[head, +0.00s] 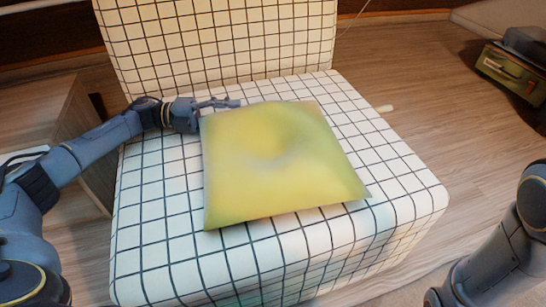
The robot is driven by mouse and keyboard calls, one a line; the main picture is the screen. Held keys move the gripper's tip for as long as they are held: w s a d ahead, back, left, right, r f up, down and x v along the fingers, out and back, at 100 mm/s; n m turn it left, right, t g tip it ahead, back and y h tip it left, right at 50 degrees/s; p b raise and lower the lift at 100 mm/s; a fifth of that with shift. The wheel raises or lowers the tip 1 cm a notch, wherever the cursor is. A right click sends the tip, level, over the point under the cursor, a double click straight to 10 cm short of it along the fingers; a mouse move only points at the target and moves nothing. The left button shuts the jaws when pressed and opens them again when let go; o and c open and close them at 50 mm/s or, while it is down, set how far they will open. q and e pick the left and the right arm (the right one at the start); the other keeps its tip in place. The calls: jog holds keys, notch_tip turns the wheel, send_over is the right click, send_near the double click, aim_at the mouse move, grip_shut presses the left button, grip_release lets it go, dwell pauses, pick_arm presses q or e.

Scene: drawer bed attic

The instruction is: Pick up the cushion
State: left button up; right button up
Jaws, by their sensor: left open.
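The cushion (275,165) is square and yellow-green. It lies flat on the seat of a white chair with a black grid pattern (160,225). My left gripper (236,103) reaches in from the left at the cushion's far left corner, low over the seat. It is open, and its fingers lie beside the cushion's far edge. Whether they touch the cushion I cannot tell. My right arm shows at the lower right, but its gripper is out of the picture.
The chair's upright back (220,45) stands behind the cushion. A wooden cabinet (50,120) is at the left, close to my left arm. A green case (510,72) stands on the wooden floor (420,75) at the far right.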

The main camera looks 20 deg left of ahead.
pick_arm(q)
grip_shut()
jog(key=shift+r, duration=0.2)
dwell(0.3)
